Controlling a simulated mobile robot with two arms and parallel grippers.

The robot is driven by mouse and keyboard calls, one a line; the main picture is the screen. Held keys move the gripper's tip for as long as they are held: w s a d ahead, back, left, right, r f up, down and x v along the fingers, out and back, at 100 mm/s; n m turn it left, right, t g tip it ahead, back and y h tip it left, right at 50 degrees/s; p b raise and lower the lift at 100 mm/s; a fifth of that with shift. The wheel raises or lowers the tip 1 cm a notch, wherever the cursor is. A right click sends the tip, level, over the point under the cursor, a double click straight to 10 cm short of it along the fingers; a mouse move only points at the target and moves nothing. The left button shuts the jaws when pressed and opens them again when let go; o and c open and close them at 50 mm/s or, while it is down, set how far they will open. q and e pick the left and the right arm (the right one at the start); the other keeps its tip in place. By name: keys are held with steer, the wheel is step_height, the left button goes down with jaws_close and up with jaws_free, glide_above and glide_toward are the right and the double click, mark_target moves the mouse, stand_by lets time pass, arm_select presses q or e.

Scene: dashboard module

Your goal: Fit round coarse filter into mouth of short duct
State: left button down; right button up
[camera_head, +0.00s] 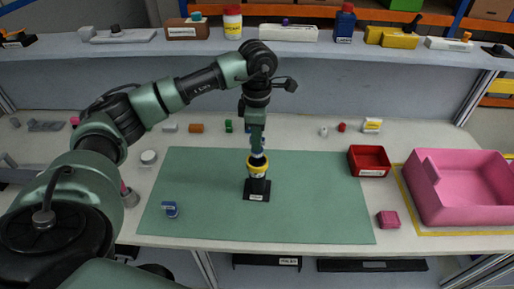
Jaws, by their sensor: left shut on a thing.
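My left gripper (258,152) comes down from above over the middle of the green mat. It is shut on a small piece with blue and white showing, which appears to be the round coarse filter (258,158); the fingers hide most of it. Directly below is a short upright black piece with a yellow rim, which appears to be the short duct (257,171). It stands on a black base (257,190) with a white label. The held piece is at the yellow rim; I cannot tell whether it is inside the mouth or just above it. My right gripper is not in view.
A green mat (320,215) covers the table's middle, mostly bare. A small blue piece (170,209) lies at its front left. A red bin (369,160), a pink block (388,219) and a large pink crate (425,200) are on the right. A shelf (290,48) with several items runs behind.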

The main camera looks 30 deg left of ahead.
mark_target(255, 155)
arm_select(q)
step_height(255, 155, down, 4)
steer(key=shift+f+p, duration=0.1)
steer(key=shift+p, duration=0.5)
steer(key=shift+f, duration=0.4)
steer(key=shift+f, duration=0.15)
steer(key=c, duration=1.4)
jaws_free()
steer(key=shift+c, duration=0.2)
